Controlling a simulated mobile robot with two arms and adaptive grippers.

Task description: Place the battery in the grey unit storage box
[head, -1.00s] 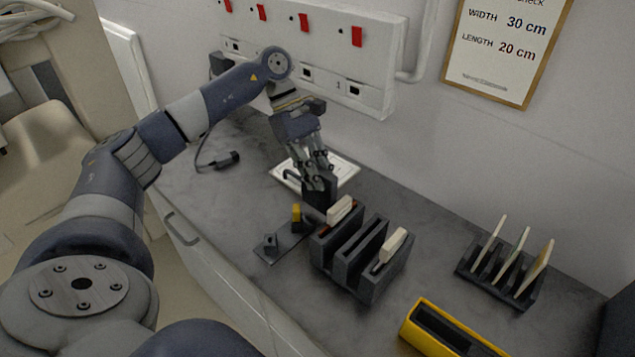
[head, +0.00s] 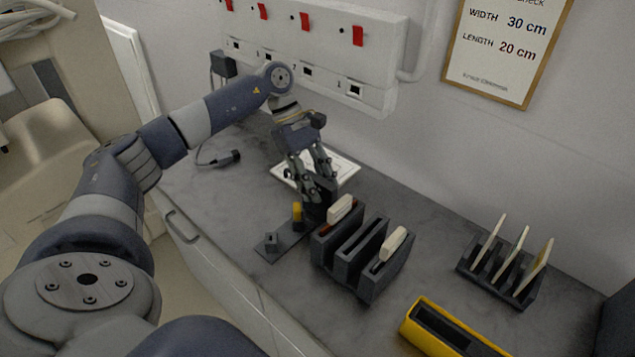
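A dark block (head: 318,211), which may be the battery, stands upright at the back left of a slotted dark grey box. My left gripper (head: 318,190) points down, its fingers at the top of this block. The fingers and block are both dark, so I cannot tell whether the fingers are closed on it. The slotted box (head: 342,272), probably the grey unit storage box, sits on the worktop with upright dividers. Two cream-topped pieces (head: 340,209) (head: 393,244) stand in its outer slots. My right gripper is out of view.
A dark plate (head: 272,249) with a yellow upright part (head: 297,211) lies left of the box. A yellow case (head: 425,331) and a rack (head: 480,280) with upright boards stand to the right. A framed sheet (head: 345,166) lies behind the gripper. The worktop (head: 200,195) is mostly clear at left.

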